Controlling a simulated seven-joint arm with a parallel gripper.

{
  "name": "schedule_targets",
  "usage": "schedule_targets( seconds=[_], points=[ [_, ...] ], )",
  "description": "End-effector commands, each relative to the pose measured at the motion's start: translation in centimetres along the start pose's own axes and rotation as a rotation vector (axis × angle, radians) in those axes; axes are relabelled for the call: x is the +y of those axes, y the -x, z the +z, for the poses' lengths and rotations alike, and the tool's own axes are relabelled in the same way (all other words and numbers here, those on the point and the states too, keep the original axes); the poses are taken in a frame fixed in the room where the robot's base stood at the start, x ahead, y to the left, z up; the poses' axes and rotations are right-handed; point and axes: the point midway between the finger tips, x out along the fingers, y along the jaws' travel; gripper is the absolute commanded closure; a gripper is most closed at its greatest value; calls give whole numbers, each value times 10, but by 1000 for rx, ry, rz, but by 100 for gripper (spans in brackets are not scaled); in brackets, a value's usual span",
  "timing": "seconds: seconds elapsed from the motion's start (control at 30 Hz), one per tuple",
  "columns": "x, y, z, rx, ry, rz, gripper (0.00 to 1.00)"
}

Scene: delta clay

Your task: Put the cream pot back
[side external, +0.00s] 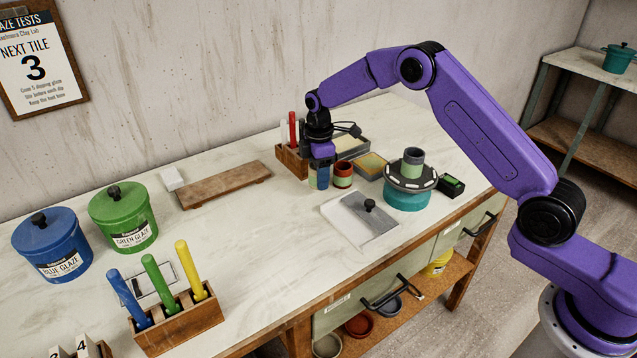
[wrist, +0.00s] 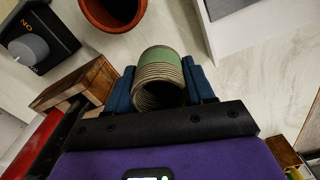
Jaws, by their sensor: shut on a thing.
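My gripper (side external: 319,178) is shut on a ribbed cream-tan pot with a green band (wrist: 160,78), which sits between the blue fingers in the wrist view. In the side external view the gripper is low over the back of the bench, and the fingers hide most of the held pot. I cannot tell whether its base touches the bench. A red-brown pot with a green band (side external: 343,175) stands just right of the gripper. Another grey-green pot (side external: 413,161) stands on the dark disc of a teal wheel (side external: 407,198).
A wooden rack with red and white sticks (side external: 291,160) is close left of the gripper. Shallow trays (side external: 371,165) lie behind right.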

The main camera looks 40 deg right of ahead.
Motion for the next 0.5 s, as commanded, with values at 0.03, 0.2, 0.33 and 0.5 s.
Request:
schedule_targets(
  seconds=[0.03,0.2,0.33,0.5],
  points=[
    [2,-5,-1,-1,0,-2,78],
    [1,-29,0,-1,0,-2,78],
    [1,-32,-1,0,0,0,78],
    [1,-32,-1,0,0,0,78]
  ],
)
